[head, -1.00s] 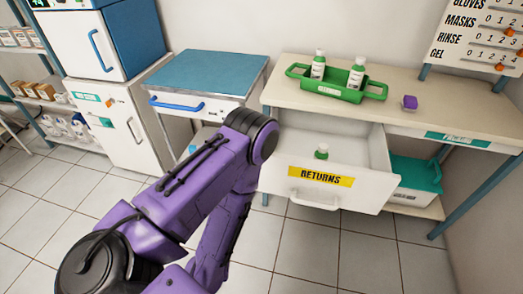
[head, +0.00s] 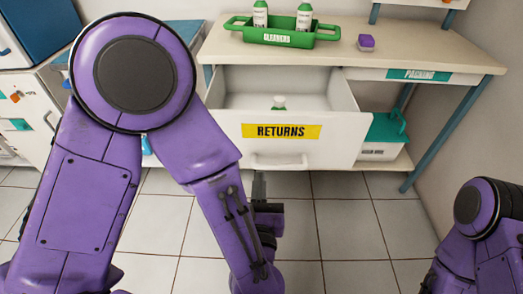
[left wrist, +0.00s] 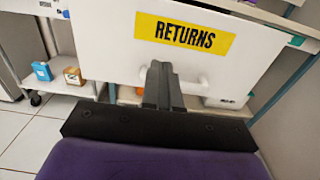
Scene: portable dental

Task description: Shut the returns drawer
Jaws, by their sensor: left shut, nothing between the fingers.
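The returns drawer (head: 225,130) is a white drawer with a yellow RETURNS label (head: 282,131) and a white bar handle (head: 280,161). My left gripper (head: 259,184) is shut and empty, just below and in front of the drawer front in the head view. In the left wrist view its fingers (left wrist: 160,85) point at the drawer front, below the label, and hide part of the handle. I cannot tell whether they touch. My right gripper is out of view.
On the bench top (head: 420,57) stand a green caddy (head: 290,40) with two bottles and a purple block (head: 366,43). A green-lidded box (head: 383,135) sits on the shelf right of the drawer. The tiled floor (head: 350,230) in front is clear.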

